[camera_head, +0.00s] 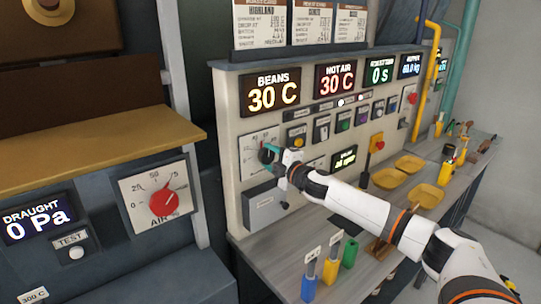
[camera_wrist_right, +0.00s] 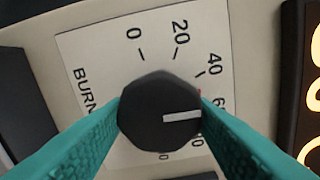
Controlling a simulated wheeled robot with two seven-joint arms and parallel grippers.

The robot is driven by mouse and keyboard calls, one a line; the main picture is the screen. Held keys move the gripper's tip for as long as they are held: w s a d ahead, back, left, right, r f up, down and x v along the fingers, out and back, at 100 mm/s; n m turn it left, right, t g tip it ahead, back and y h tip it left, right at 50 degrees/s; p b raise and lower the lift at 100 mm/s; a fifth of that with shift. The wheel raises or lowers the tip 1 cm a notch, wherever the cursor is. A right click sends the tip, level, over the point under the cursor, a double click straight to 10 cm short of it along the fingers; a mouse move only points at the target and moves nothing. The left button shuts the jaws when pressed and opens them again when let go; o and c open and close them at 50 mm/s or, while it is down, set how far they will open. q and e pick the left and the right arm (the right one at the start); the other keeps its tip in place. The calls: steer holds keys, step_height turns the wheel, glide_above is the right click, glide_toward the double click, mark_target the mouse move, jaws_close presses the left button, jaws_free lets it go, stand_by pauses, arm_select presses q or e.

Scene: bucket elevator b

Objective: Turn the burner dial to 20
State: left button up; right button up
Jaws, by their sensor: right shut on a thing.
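The burner dial is a black knob (camera_wrist_right: 158,110) with a white pointer bar, on a white scale plate (camera_wrist_right: 100,50) that also shows in the head view (camera_head: 248,143). The pointer points right in the wrist view, close to the 60 mark; a finger partly covers the scale there. The 0, 20 and 40 marks are clear above the knob. My right gripper (camera_wrist_right: 160,125) has its teal fingers shut on the knob's two sides; it also shows in the head view (camera_head: 268,153). My left gripper is out of view.
The lit BEANS display (camera_head: 273,93) and HOT AIR display (camera_head: 335,78) both read 30 C. A red AIR dial (camera_head: 164,202) is on the left panel. Colored tubes (camera_head: 331,264) and yellow trays (camera_head: 409,163) stand on the counter below and beside my right arm.

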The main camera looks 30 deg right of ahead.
steer(key=n+p, duration=0.1)
steer(key=n, duration=0.5)
steer(key=shift+r, duration=0.1)
steer(key=n+p, duration=0.1)
steer(key=n, duration=0.5)
steer(key=shift+a, duration=0.1)
stand_by(0.5)
steer(key=o, duration=1)
steer(key=shift+c, duration=0.2)
steer(key=s+d+b, duration=0.1)
steer(key=s+b, duration=0.5)
steer(key=s, duration=0.6)
steer(key=shift+b, duration=0.3)
